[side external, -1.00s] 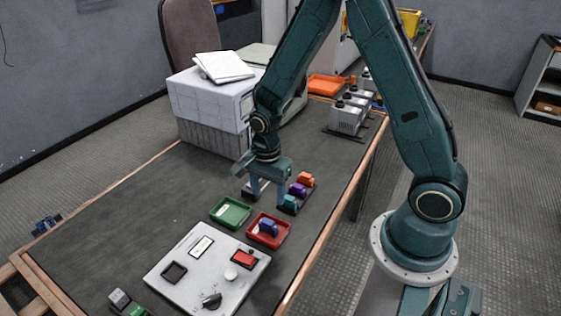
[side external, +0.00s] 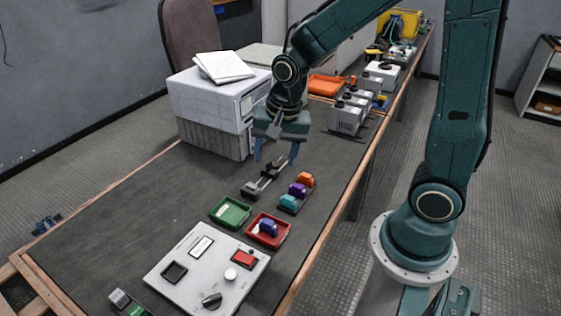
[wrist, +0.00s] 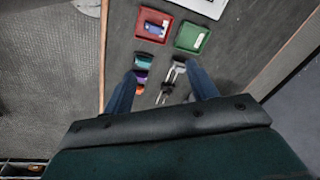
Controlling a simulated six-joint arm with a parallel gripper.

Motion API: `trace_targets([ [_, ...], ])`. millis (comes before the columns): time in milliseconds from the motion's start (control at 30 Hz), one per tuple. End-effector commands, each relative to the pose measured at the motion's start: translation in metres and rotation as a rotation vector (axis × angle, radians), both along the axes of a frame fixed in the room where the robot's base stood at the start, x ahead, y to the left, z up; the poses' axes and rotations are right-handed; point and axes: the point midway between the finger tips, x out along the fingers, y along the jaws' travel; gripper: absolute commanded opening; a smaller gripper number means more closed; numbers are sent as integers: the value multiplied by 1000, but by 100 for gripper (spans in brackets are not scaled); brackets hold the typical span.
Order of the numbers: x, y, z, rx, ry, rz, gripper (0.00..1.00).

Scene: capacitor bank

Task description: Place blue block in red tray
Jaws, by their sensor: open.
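The blue block (side external: 268,227) lies inside the red tray (side external: 284,237), just right of the green tray. In the wrist view the block (wrist: 154,28) also shows inside the red tray (wrist: 166,17), near the top. My gripper (side external: 276,160) is open and empty. It hangs above the table, behind the trays and apart from the block. In the wrist view its two fingers (wrist: 163,88) are spread, with the metal fixture between them.
A green tray (side external: 243,212) sits beside the red one. Teal (side external: 288,202), purple (side external: 298,189) and orange (side external: 305,179) blocks stand in a row on a dark rack. A dark metal fixture (side external: 257,184) lies left of them. A control panel (side external: 180,270) lies in front.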

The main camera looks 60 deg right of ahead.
Motion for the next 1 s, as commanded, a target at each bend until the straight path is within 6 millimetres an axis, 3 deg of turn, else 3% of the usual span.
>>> trace_targets([
  [200,-25,3,46,-48,-78,222,58],
  [500,-69,6,92,-139,-170,526,58],
  [733,-106,8,118,-228,-236,750,58],
  [1000,-138,9,131,-314,-284,940,58],
])
